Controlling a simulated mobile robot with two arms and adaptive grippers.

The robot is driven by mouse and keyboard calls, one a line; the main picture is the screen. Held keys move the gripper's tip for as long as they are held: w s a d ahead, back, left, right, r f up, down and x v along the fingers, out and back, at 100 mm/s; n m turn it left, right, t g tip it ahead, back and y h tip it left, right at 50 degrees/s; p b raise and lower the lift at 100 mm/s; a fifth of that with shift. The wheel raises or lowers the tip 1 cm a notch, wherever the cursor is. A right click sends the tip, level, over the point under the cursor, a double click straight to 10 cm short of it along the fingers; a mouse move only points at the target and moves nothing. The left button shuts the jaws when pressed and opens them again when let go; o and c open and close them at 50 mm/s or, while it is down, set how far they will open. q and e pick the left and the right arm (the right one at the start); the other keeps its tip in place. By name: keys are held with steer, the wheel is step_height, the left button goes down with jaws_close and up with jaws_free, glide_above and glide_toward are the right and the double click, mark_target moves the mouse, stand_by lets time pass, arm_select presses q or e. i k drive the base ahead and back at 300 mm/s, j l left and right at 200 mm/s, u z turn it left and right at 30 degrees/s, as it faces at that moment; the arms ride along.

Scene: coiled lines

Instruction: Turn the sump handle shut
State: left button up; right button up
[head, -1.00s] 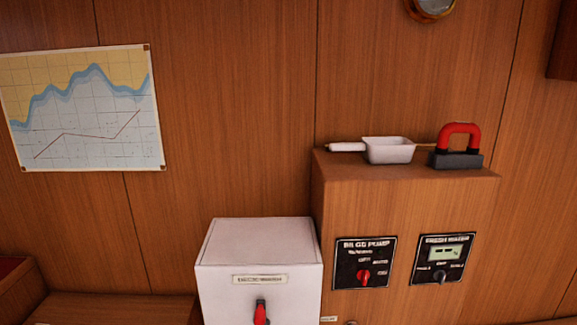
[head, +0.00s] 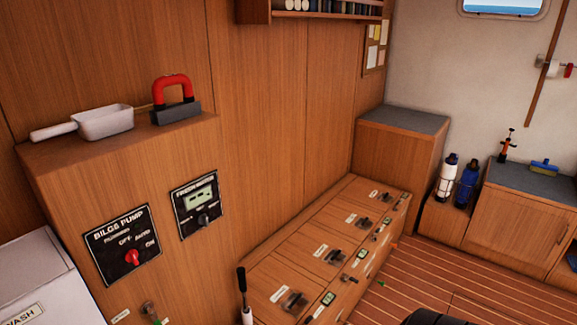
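No label reading "sump" can be made out, so I cannot tell which handle is the sump handle. A small valve handle (head: 149,309) shows at the bottom edge, below the bilge pump panel (head: 122,243), beside a small label (head: 120,316) too small to read. A lever with a black grip (head: 241,281) stands upright to its right. Neither of my grippers is in view.
A white scoop (head: 104,122) and a red-handled magnet (head: 174,98) lie on the wooden cabinet at left. A white box (head: 35,275) stands at the lower left. Two bottles (head: 466,186) stand at right. The planked floor (head: 440,275) is open right of the locker.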

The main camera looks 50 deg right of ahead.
mark_target(350, 277)
steer(key=l+z, duration=0.1)
steer(key=z, duration=1.4)
steer(key=i+l+z, duration=0.2)
steer(key=l+z, duration=0.25)
steer(key=l, duration=0.1)
